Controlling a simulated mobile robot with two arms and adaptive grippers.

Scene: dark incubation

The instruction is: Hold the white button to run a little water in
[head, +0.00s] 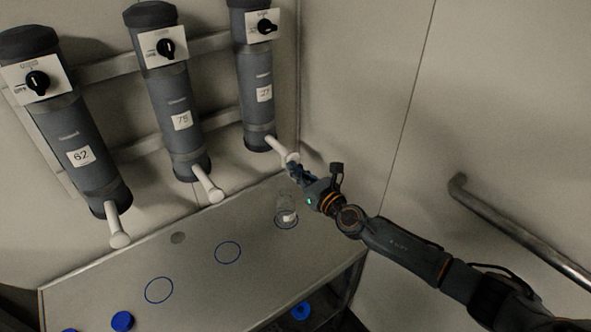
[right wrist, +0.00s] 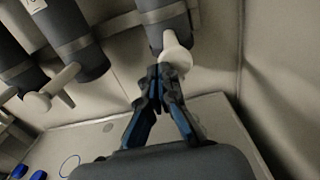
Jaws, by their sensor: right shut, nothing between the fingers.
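The rightmost grey cylinder (head: 253,80), labelled 27, has a white spout (head: 277,147) with a round white end, the white button (head: 291,158). It also shows in the right wrist view (right wrist: 177,57). My right gripper (head: 292,170) is shut and empty, its fingertips right at the white end; I cannot tell whether they touch it. In the right wrist view the closed fingertips (right wrist: 164,74) overlap the lower edge of the white end. A clear cup (head: 286,211) with a white patch stands on the table below this spout. My left gripper is not in view.
Two more grey cylinders, labelled 62 (head: 73,135) and 78 (head: 176,100), hang to the left with white spouts. The grey table (head: 200,270) has empty blue rings (head: 228,252) and blue caps (head: 122,321). A metal rail (head: 520,235) is on the right wall.

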